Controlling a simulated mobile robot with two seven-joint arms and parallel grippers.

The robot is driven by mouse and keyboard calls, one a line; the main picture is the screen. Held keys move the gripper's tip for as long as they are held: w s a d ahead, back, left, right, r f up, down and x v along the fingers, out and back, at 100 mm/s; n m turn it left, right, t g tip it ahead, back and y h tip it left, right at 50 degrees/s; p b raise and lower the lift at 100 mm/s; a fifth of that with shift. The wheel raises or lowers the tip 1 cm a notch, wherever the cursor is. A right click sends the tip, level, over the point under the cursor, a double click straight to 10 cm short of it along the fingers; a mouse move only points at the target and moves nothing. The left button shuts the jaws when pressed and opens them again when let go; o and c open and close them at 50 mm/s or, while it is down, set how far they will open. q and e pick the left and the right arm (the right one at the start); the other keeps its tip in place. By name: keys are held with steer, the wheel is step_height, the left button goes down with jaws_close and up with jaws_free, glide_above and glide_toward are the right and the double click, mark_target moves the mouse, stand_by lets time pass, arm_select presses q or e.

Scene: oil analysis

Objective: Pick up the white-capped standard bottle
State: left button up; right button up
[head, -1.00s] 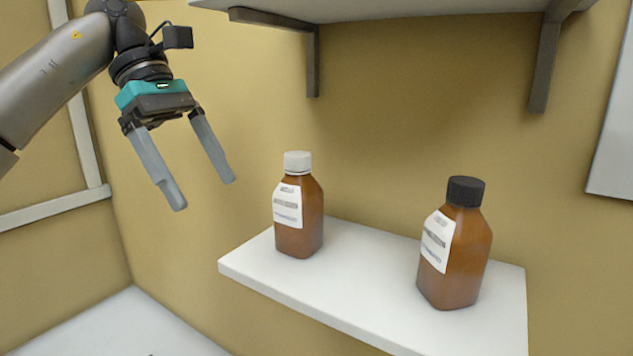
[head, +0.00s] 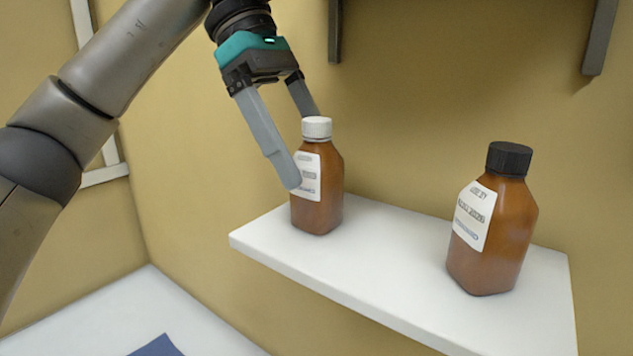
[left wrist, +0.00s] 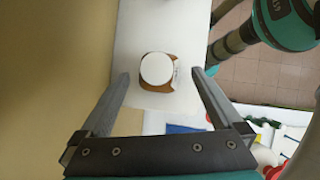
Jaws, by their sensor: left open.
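The white-capped standard bottle (head: 318,190), brown with a white label, stands upright near the left end of the white shelf. In the left wrist view its white cap (left wrist: 157,69) shows from above, ahead of and roughly between the fingers. My left gripper (head: 303,150) is open and empty. One finger is in front of the bottle's left side and overlaps its label; the other is behind the cap, its tip hidden. I cannot tell whether either finger touches the bottle. My right gripper is not in view.
A black-capped brown bottle (head: 493,220) stands upright on the same shelf (head: 400,262), to the right, with clear room between the bottles. An upper shelf bracket (head: 600,38) hangs above. A lower white surface (head: 90,318) with a blue item (head: 157,346) is at bottom left.

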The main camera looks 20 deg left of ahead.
mark_target(338, 206)
arm_select(q)
steer(key=x, duration=0.5)
steer(key=shift+d, duration=0.25)
steer(key=shift+c, duration=0.3)
jaws_close()
